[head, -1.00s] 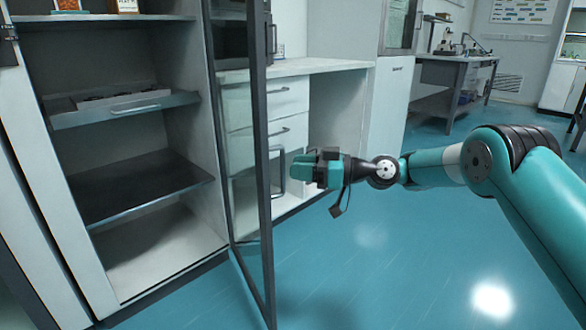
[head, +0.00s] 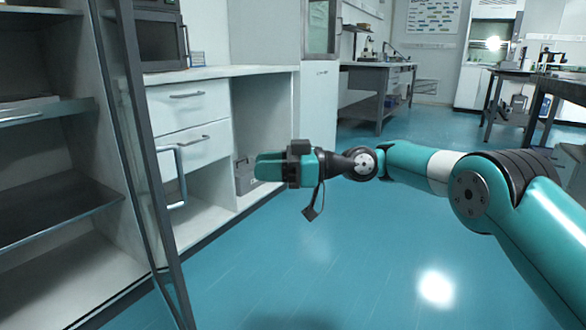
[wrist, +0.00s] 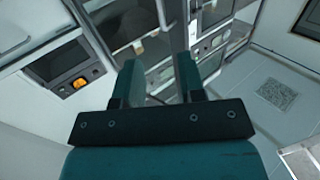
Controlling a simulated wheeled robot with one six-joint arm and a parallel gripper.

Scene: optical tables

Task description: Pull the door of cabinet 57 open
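The glass door (head: 142,140) with a dark frame stands swung out from the open cabinet at the left of the head view. Its pale bar handle (head: 177,178) is on the side facing my gripper. I cannot read a number on the cabinet. My gripper (head: 268,167) is to the right of the handle, apart from it, with its teal fingers pointing left. In the wrist view my gripper (wrist: 158,78) shows two fingers apart with nothing held between them. Cabinet fronts and glass show beyond the fingers there.
The open cabinet has dark shelves (head: 60,213). Behind the door is a white counter (head: 225,73) with drawers (head: 190,105), and a grey box (head: 245,175) under it. Blue floor (head: 330,265) is clear in the middle and right. A workbench (head: 376,78) stands farther back.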

